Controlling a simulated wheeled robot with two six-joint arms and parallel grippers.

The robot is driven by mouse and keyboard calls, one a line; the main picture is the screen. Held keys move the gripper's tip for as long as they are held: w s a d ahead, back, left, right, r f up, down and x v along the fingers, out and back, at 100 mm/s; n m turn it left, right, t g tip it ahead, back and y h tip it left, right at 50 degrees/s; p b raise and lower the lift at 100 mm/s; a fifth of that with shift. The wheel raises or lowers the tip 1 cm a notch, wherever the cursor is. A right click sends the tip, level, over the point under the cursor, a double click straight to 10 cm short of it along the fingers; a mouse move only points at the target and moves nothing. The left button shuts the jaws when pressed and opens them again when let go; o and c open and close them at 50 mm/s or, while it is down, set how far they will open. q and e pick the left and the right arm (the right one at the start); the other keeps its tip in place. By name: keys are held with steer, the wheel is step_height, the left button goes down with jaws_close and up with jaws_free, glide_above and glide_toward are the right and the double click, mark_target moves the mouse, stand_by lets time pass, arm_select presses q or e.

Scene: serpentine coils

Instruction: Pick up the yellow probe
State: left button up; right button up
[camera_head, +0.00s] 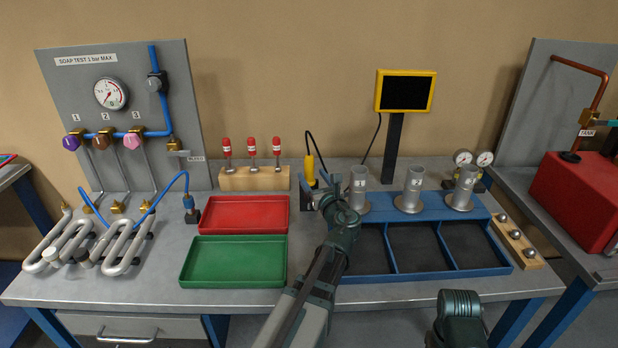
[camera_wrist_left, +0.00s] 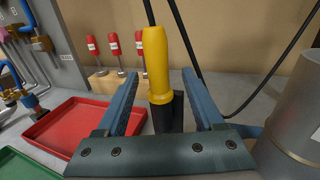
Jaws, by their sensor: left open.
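The yellow probe (camera_head: 309,168) stands upright in a dark holder (camera_head: 307,200) at the back of the bench, with a black cable beside it. In the left wrist view the probe (camera_wrist_left: 156,62) stands between the two blue fingers of my left gripper (camera_wrist_left: 161,76), with a visible gap on each side. In the head view my left gripper (camera_head: 322,188) is at the holder, just in front of the probe, and partly hides the holder. It is open and empty. My right gripper is not in view; only a dark arm part of mine shows at bottom right.
Metal cylinders on flanges (camera_head: 414,185) stand on a blue divided tray (camera_head: 420,271) to the right. A red tray (camera_head: 243,199), a green tray (camera_head: 233,283) and a wooden block with red-topped tools (camera_head: 255,180) are to the left. A yellow-framed screen (camera_head: 405,92) stands behind.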

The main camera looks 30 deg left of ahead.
arm_select(q)
steer(key=shift+w+a, duration=0.35)
steer(key=shift+a, duration=0.1)
steer(key=x, duration=0.5)
steer(key=shift+a+r, duration=0.15)
steer(key=shift+r, duration=0.1)
jaws_close()
